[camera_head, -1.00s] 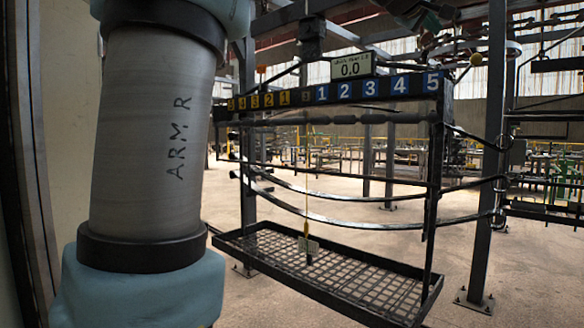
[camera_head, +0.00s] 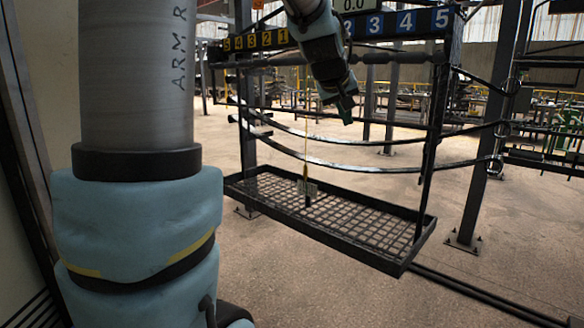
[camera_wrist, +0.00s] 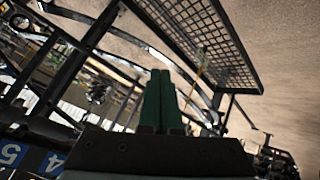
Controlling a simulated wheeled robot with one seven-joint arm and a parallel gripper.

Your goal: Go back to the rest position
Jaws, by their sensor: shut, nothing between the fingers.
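My gripper (camera_head: 347,108) hangs from the top of the head view, pointing down, in front of the rack's upper part as seen from here. Its green fingers are together with nothing between them. They also show in the wrist view (camera_wrist: 162,100), side by side. The spring rack has a mesh tray (camera_head: 340,222) at the bottom, and the mesh also shows in the wrist view (camera_wrist: 205,40). Curved dark bars (camera_head: 375,168) cross above the tray. My upper arm covers the left of the head view.
A numbered strip (camera_head: 405,22) runs along the rack's top beam, with a partly hidden display (camera_head: 353,5) above it. A tag (camera_head: 307,187) hangs on a yellow cord over the tray. A dark post (camera_head: 478,170) stands at the right. Concrete floor (camera_head: 330,290) lies open in front.

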